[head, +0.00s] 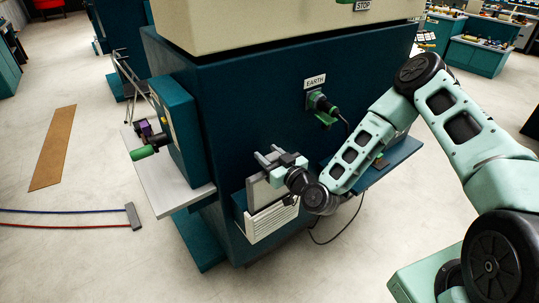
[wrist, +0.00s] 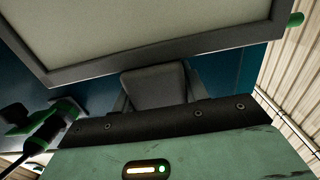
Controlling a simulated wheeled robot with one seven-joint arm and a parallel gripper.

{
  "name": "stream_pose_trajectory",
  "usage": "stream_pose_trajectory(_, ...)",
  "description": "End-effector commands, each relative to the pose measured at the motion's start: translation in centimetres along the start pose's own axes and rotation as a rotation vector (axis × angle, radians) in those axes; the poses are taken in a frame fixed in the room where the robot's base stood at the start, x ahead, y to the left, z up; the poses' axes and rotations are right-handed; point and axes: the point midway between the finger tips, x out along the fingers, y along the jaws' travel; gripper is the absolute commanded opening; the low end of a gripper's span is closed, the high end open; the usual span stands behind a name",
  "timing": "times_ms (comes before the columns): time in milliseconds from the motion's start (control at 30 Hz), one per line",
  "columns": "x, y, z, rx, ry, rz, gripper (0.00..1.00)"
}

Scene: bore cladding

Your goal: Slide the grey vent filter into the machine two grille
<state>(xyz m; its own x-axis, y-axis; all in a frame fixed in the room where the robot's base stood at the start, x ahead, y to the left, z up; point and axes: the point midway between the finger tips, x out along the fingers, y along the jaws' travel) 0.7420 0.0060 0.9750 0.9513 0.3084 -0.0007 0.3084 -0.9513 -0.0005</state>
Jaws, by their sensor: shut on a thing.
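The grey vent filter (head: 258,192) is a flat framed panel. It stands upright just above the white louvred grille (head: 271,221) on the dark teal machine's lower side. Its lower edge meets the grille's top in the head view; I cannot tell whether any of it is inside. My gripper (head: 272,162) is shut on the filter's upper edge. In the wrist view the filter (wrist: 150,40) fills the top, with its grey rim toward my gripper (wrist: 155,88). The machine's number is not readable.
A green and black plug (head: 321,104) sits below the EARTH label, with a cable hanging to the floor. A grey shelf (head: 168,180) with a green-handled device stands at left. A teal ledge (head: 385,165) juts out at right, near my arm.

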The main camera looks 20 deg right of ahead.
Motion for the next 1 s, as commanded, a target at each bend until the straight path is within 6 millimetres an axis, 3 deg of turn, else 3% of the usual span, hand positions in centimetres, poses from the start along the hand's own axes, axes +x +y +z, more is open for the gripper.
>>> stream_pose_trajectory(1000,0.0,0.0,2.5,0.0,0.002,0.0,0.12)
